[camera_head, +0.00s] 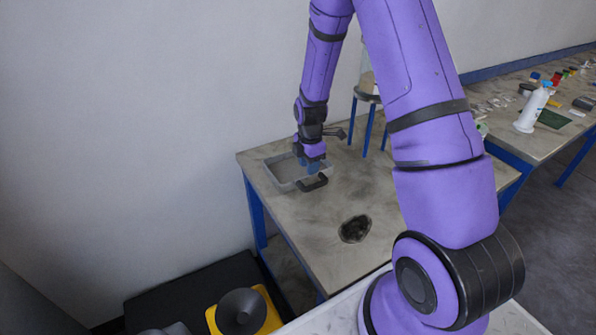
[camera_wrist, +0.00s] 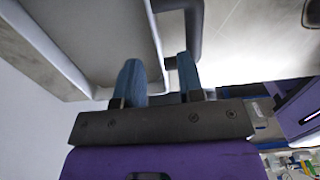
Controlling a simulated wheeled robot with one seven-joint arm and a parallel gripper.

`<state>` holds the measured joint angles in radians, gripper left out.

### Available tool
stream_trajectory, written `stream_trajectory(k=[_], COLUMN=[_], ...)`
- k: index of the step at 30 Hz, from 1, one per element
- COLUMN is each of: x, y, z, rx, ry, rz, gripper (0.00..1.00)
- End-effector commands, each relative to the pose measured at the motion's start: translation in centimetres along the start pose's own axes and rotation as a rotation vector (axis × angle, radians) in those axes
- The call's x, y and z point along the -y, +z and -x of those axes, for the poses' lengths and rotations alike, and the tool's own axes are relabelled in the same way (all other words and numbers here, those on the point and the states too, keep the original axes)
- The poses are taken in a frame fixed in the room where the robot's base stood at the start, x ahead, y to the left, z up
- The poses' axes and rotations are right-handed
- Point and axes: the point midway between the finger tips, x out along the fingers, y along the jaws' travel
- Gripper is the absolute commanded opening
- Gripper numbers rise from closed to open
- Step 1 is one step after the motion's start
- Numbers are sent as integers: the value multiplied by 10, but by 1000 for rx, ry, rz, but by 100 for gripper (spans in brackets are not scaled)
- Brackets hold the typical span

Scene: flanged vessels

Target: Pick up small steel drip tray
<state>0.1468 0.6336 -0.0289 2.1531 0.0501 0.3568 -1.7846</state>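The small steel drip tray (camera_head: 284,169) is a shallow grey rectangular tray near the left end of the worktable. A dark bent handle (camera_head: 313,184) stands out from its near right side. My gripper (camera_head: 313,167) points down at that side of the tray. In the wrist view, the tray (camera_wrist: 95,28) fills the upper left, and the handle (camera_wrist: 191,28) shows above the right finger. My blue gripper fingers (camera_wrist: 158,70) are apart, with the tray's side edge between their tips. I cannot tell whether either finger touches it.
The worktable (camera_head: 310,230) has a dark round opening (camera_head: 355,229) nearer me. A blue-legged stand (camera_head: 365,118) with a vessel is behind the gripper. A second bench at right holds a white bottle (camera_head: 533,108) and small items. A wall runs behind the table.

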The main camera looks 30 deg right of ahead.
Motion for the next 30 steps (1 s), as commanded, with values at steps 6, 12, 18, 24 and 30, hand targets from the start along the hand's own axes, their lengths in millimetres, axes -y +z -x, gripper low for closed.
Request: stream_trajectory(k=[6,12,18,24,30], x=[-1,-3,-3,-4,-4], y=[0,3,2,2,2], z=[-14,-40,-57,-58,-58], rx=[0,1,1,1,1], ry=[-1,-2,-1,1,1], rz=[1,-1,0,0,0], gripper=[35,35,35,35,1])
